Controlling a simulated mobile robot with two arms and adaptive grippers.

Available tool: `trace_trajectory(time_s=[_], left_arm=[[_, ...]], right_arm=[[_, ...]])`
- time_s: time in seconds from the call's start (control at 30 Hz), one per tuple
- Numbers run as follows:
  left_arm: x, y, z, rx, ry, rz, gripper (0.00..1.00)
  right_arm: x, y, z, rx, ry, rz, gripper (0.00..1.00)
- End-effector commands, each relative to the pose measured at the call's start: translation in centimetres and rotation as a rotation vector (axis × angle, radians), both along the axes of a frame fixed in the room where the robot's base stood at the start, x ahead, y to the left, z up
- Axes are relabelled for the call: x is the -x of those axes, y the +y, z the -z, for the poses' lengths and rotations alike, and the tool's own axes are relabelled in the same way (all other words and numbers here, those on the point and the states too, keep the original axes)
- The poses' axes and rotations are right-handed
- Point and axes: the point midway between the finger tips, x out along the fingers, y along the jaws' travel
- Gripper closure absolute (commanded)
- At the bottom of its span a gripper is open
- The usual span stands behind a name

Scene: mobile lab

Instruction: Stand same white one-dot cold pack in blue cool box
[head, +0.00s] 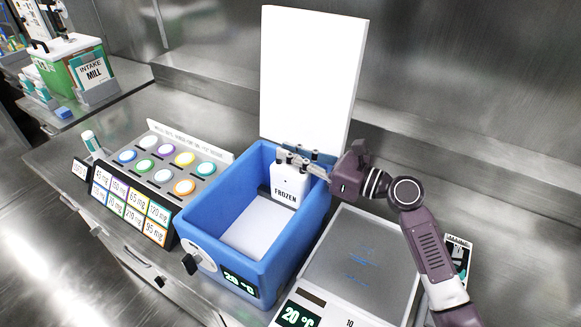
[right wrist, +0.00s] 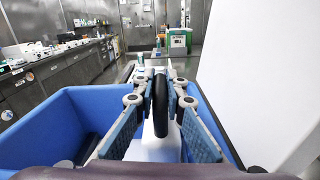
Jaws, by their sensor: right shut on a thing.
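The white cold pack (head: 287,190), marked FROZEN with a small dark dot above the word, stands upright inside the blue cool box (head: 203,214), at its far end. My right gripper (head: 298,161) reaches in from the right and is shut on the top of the pack. In the right wrist view its two fingers (right wrist: 160,97) flank a dark upright loop, with white surface below. The gripper hides part of the pack's top. I cannot tell whether the pack's base touches the box floor. My left gripper is not in view.
The cool box's white lid (head: 312,80) stands open behind the pack. A rack of coloured round caps (head: 178,158) is left of the box. A grey-topped scale (head: 362,262) is close on its right.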

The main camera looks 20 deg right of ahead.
Motion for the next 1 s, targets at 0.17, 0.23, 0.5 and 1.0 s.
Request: trace_trajectory(time_s=[0.17, 0.23, 0.5, 1.0], left_arm=[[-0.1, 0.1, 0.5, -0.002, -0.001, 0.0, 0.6], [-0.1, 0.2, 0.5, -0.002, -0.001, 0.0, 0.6], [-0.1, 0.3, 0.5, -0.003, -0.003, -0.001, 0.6], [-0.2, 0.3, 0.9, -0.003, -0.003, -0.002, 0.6]], right_arm=[[0.0, 0.0, 2.9, -0.004, 0.003, 0.001, 1.0], [0.0, 0.1, 3.5, -0.004, 0.001, 0.0, 1.0], [0.0, 0.1, 3.7, -0.002, -0.001, -0.001, 1.0], [0.0, 0.1, 5.2, -0.001, 0.003, 0.0, 1.0]])
